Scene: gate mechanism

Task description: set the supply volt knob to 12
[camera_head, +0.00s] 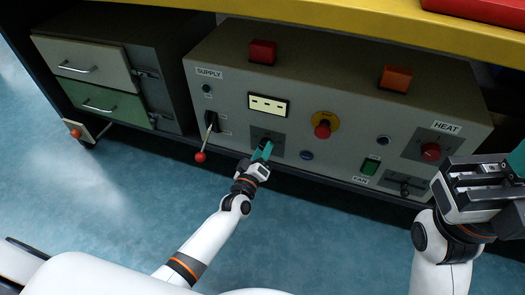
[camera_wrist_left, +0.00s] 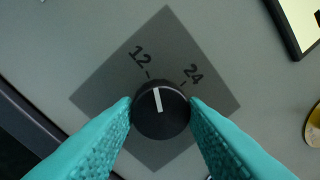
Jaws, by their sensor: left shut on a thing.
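The supply volt knob (camera_wrist_left: 161,118) is round and black with a white pointer line, on a dark diamond plate (camera_wrist_left: 106,98) marked 12 and 24. The pointer aims up and slightly left, close to the 12 tick and a little toward 24. My left gripper (camera_head: 264,151) has its teal fingers on both sides of the knob and is shut on it; the fingers also show in the left wrist view (camera_wrist_left: 160,112). In the head view the gripper hides the knob. My right gripper (camera_head: 513,163) is at the right edge, away from the knob, its jaws partly out of frame.
The grey control panel (camera_head: 225,88) also carries a red-tipped lever (camera_head: 201,157) left of my left gripper, a red knob on yellow (camera_head: 322,130), a green fan switch (camera_head: 370,166) and a heat knob (camera_head: 431,151). A yellow shelf edge (camera_head: 330,22) runs above.

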